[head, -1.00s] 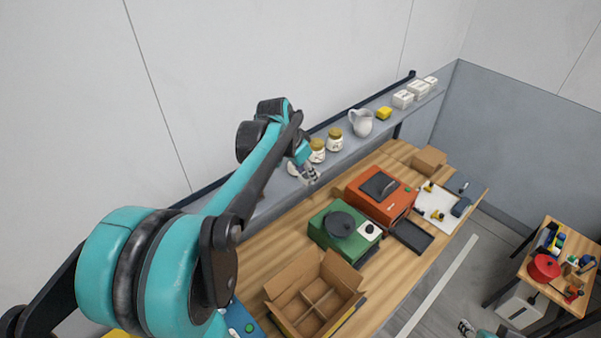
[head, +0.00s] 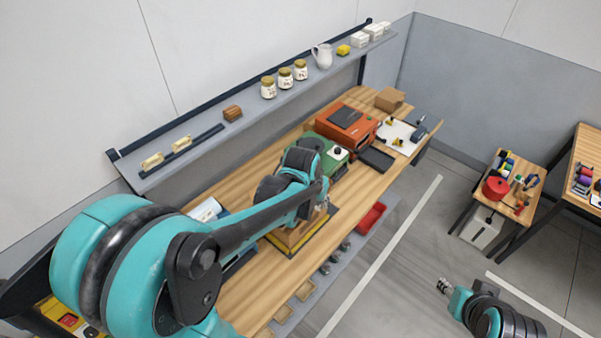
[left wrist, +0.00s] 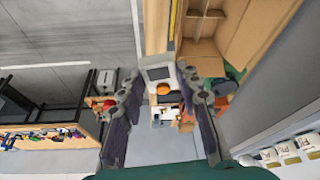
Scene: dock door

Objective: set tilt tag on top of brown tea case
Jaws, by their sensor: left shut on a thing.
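My left gripper (head: 322,203) is shut over the front part of the bench. In the left wrist view it holds a small pale grey tag with an orange round spot, the tilt tag (left wrist: 158,76), between its fingers. An open divided brown carton (left wrist: 205,28) is near it, mostly hidden by my arm in the head view. A closed brown box (head: 390,99) stands at the bench's far end; I cannot tell which one is the tea case. My right gripper (head: 443,286) is low at the right, over the floor, its jaws too small to judge.
The orange machine (head: 347,124) and green machine (head: 330,155) stand on the bench. The wall shelf (head: 205,146) carries jars (head: 285,78), a white jug (head: 322,56) and a small brown block (head: 233,113). A red bin (head: 370,218) is on the lower ledge. A side table (head: 512,190) stands right.

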